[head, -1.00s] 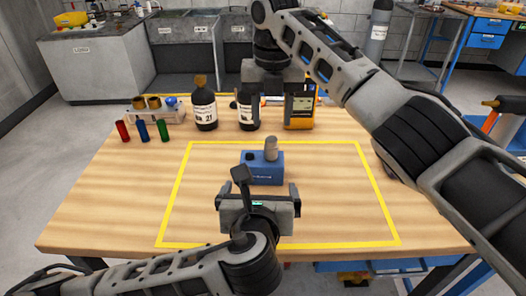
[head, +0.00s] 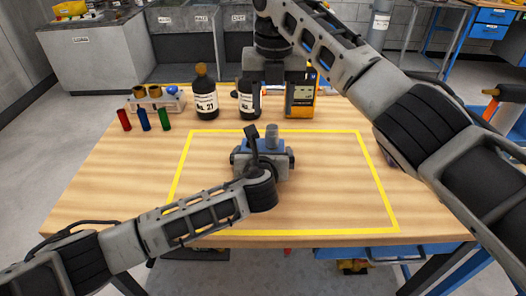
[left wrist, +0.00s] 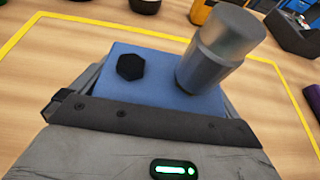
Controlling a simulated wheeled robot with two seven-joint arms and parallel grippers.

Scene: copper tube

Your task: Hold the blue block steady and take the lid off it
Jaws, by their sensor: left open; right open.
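The blue block (left wrist: 168,85) sits on the wooden table inside the yellow outline, partly hidden by my left gripper in the head view. A grey metal cylinder (left wrist: 220,47), apparently its lid, stands upright on one side of the top; its tip also shows in the head view (head: 271,131). A black hexagonal knob (left wrist: 130,66) is on the other side. My left gripper (head: 263,160) is open, low over the near part of the block, with a finger at each side; contact cannot be told. My right gripper (head: 276,88) is open and empty, above and beyond the block, pointing down.
Red, blue and green tubes and a rack (head: 158,100) are at the left. The yellow-outlined area (head: 340,190) is otherwise clear.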

